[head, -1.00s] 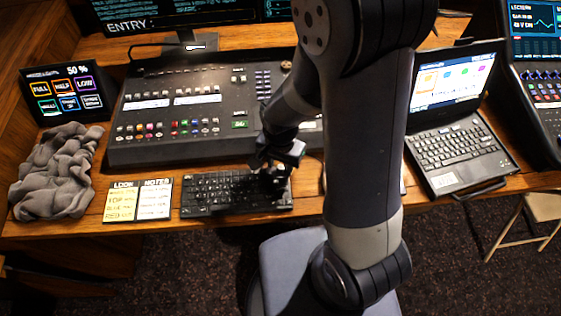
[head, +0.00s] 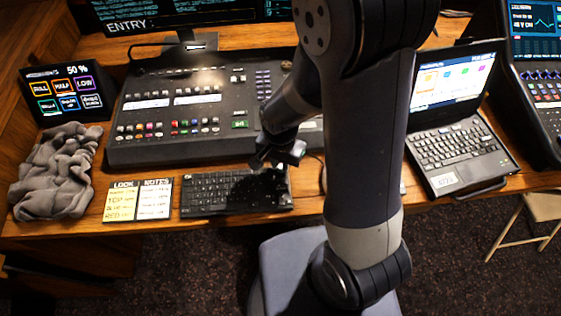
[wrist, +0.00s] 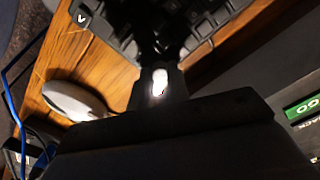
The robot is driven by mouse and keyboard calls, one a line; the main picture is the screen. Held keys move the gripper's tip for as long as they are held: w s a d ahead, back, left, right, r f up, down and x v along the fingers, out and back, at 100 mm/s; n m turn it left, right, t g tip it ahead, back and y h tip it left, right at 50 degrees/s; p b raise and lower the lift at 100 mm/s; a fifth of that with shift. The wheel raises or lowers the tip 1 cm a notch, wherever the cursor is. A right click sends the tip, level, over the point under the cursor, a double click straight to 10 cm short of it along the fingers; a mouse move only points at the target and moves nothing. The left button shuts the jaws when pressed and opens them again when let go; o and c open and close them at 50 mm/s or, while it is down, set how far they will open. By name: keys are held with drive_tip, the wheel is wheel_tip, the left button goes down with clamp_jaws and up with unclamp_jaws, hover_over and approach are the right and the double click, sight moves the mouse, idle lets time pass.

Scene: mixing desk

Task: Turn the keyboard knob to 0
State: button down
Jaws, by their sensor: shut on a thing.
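The black keyboard (head: 215,192) lies near the desk's front edge in the head view, its right part in shadow. My gripper (head: 275,166) is at the keyboard's back right side. In the wrist view my dark gripper (wrist: 162,42) is over the keyboard (wrist: 215,15), shut on what I take to be the keyboard knob. The knob itself is hidden by the fingers, and its setting cannot be read. A white "V" mark shows on the keyboard's corner.
A mixing console (head: 175,110) stands right behind the keyboard. A notes card (head: 138,199) and grey cloth (head: 58,172) lie to its left. A mouse (wrist: 75,98) is close by in the wrist view. A laptop (head: 455,130) stands to the right.

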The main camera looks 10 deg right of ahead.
drive_tip(key=n+b, duration=0.2)
drive_tip(key=n, duration=0.4)
drive_tip(key=shift+f, duration=0.1)
drive_tip(key=n+b, duration=0.1)
drive_tip(key=n, duration=0.5)
drive_tip(key=n+b, duration=0.1)
drive_tip(key=n, duration=0.4)
drive_tip(key=shift+n, duration=0.4)
drive_tip(key=n+b, duration=0.1)
drive_tip(key=n, duration=0.4)
drive_tip(key=shift+n, duration=0.4)
drive_tip(key=c, duration=1.3)
unclamp_jaws()
